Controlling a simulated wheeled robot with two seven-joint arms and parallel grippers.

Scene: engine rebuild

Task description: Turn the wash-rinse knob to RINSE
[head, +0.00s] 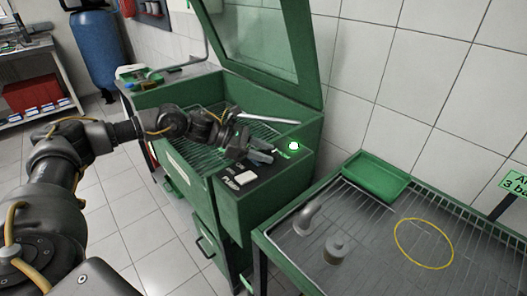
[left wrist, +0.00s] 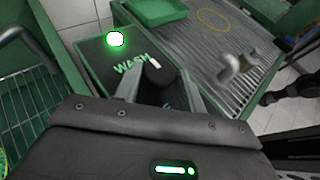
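The black wash-rinse knob (left wrist: 159,74) shows in the left wrist view, with a white mark on its upper edge. The word WASH (left wrist: 132,64) is printed on the dark panel beside that mark; I see no RINSE label. My left gripper (left wrist: 157,80) has one finger on each side of the knob. Whether both fingers press on it I cannot tell. In the head view the left gripper (head: 264,153) is low over the washer's control panel (head: 229,188) and hides the knob. A dark jointed form (left wrist: 292,88) at the right edge may be my right arm; its fingers are unclear.
A lit green-white lamp (head: 293,146) is on the panel near the gripper. A white switch (head: 243,178) is by the PUMP label. The green washer lid (head: 262,45) stands open behind. A ribbed bench (head: 375,233) at right holds a green tray (head: 376,178) and metal parts.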

